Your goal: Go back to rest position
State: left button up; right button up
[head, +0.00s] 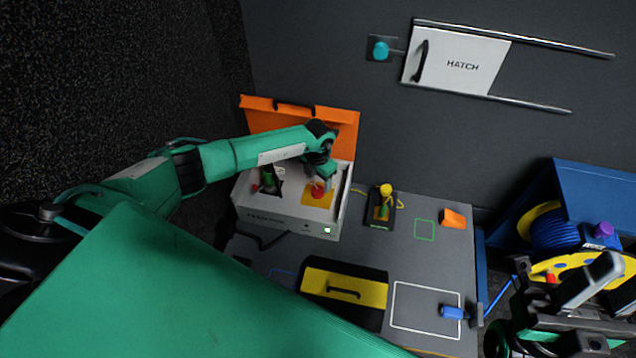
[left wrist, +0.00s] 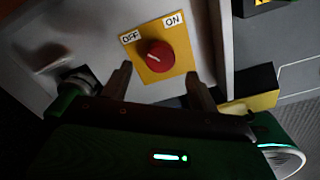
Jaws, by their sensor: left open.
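My left arm reaches in from the left in the head view, over an open white box (head: 290,222). My left gripper (head: 322,178) is at a red knob on a yellow plate (head: 318,201) inside the box. In the left wrist view the red knob (left wrist: 156,55) sits between OFF and ON labels. The open fingers of my left gripper (left wrist: 160,82) stand apart, one to each side below the knob, holding nothing. Whether they touch the panel I cannot tell. My right gripper (head: 575,300) is at the lower right in the head view; its jaws are unclear.
The box's orange lid (head: 335,130) stands open behind it. A yellow-topped black case (head: 345,288), a small stand with a yellow knob (head: 385,190), an orange block (head: 453,218) and a blue-handled tool (head: 455,313) are on the grey table. A white hatch (head: 460,62) is on the wall.

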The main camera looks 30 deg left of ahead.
pick_arm(q)
jog(key=shift+r, duration=1.3)
